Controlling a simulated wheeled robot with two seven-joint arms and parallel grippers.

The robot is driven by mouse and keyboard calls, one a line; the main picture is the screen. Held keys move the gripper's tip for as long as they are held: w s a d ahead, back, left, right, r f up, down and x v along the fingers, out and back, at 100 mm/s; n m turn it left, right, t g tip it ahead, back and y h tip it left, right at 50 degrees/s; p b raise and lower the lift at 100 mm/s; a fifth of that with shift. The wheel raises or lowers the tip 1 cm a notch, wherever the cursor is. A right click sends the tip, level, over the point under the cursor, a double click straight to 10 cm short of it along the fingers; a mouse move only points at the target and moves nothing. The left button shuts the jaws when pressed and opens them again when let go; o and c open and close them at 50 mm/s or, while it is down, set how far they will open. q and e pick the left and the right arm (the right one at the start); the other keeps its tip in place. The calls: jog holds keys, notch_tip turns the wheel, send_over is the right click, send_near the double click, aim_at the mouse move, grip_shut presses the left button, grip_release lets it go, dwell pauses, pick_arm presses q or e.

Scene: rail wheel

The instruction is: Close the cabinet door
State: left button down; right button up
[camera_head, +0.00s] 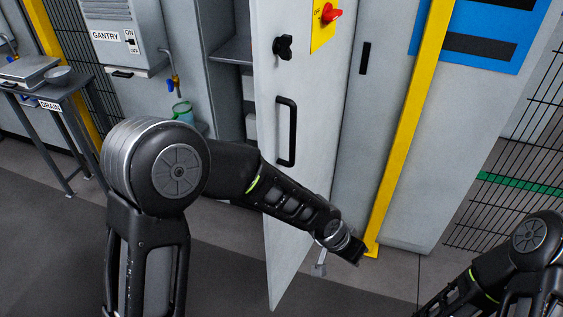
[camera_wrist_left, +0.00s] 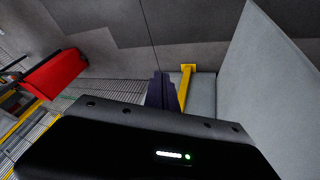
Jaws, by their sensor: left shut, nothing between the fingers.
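The grey cabinet door (camera_head: 271,190) stands open in the head view, with a black bar handle (camera_head: 286,132) and a black knob (camera_head: 284,47) on its visible face. The cabinet's shelved inside (camera_head: 232,52) shows to the left of it. My left arm crosses in front of the lower door. My left gripper (camera_head: 356,252) is low, right of the handle, near the foot of a yellow post. In the left wrist view its dark fingers (camera_wrist_left: 160,91) are together and empty. A grey upright panel (camera_wrist_left: 275,85) is to their right. I cannot tell whether the gripper touches the door.
The yellow post (camera_head: 400,140) stands right of the door; its base also shows in the left wrist view (camera_wrist_left: 186,82). A mesh fence (camera_head: 515,165) is at the right, a small table (camera_head: 50,92) at the left. My right forearm is at lower right. Floor at lower left is clear.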

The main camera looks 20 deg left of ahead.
pick_arm(q)
jog(key=w+a+r+t+y+b, duration=0.1)
jog(key=w+r+t+y+b, duration=0.3)
jog(key=r, duration=1.2)
jog(key=a+r+n+g+y+p, duration=0.1)
jog(key=a+r+n+y, duration=0.2)
jog(key=a+r, duration=0.9)
jog(key=shift+r+n+y, duration=0.4)
jog(key=shift+r+y, duration=0.1)
jog(key=shift+y, duration=0.4)
jog(key=shift+a, duration=0.1)
